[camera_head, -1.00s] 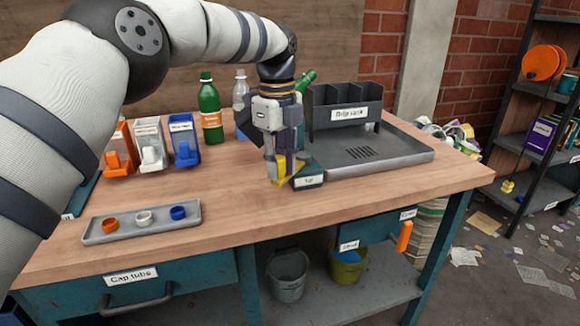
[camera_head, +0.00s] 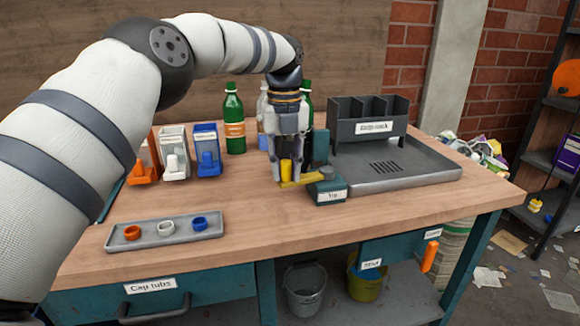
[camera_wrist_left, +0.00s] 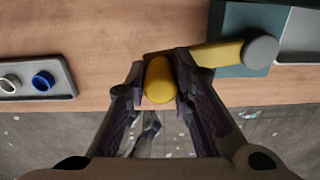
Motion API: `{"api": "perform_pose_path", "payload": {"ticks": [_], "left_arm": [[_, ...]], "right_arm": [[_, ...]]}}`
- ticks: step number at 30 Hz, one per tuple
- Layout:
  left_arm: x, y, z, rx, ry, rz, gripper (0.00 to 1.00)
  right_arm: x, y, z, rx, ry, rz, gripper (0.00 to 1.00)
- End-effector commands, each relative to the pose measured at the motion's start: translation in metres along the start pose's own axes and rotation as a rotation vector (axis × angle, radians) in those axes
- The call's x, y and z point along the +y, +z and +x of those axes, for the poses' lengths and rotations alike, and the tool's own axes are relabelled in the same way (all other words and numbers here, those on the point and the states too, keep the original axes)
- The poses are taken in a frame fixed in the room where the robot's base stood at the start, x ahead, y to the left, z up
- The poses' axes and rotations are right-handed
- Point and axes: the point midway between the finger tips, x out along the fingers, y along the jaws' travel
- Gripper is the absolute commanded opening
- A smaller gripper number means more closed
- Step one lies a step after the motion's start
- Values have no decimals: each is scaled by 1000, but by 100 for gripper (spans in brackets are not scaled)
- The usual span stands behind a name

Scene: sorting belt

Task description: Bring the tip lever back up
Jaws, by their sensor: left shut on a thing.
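The tip lever is a yellow arm (camera_head: 302,181) with an upright yellow knob (camera_head: 285,170). It runs left from a round grey pivot (camera_head: 327,172) on a small teal box (camera_head: 331,192) labelled "Tip". My left gripper (camera_head: 286,178) is shut around the knob. In the left wrist view the knob (camera_wrist_left: 160,80) sits between the fingers, and the arm (camera_wrist_left: 218,53) reaches right to the pivot (camera_wrist_left: 262,50). A green bottle (camera_head: 306,105), partly hidden behind the gripper, stands about upright beside a teal block (camera_head: 321,147). My right gripper is not in view.
A grey bottle rack (camera_head: 368,125) stands on a grey tray (camera_head: 400,175) to the right. Another green bottle (camera_head: 234,125) and several dispensers (camera_head: 174,155) stand at the left. A small tray (camera_head: 165,234) holds three caps. The front middle of the table is clear.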

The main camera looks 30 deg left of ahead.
Motion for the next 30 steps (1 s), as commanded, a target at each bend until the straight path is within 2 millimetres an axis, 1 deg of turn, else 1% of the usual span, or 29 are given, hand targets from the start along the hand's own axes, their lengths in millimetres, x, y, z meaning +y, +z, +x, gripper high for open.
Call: {"api": "perform_pose_path", "payload": {"ticks": [13,14,15,16,25,28,30], "left_arm": [[2,2,1,-2,2,4,0],[2,2,1,-2,2,4,28],[2,2,1,-2,2,4,38],[2,2,1,-2,2,4,43],[1,1,-1,-2,0,4,43],[0,2,-15,-5,-2,3,43],[0,2,-31,-6,-3,2,43]], "right_arm": [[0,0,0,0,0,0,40],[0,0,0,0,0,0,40],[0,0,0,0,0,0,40],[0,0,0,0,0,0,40],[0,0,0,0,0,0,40],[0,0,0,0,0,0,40],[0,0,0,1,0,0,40]]}}
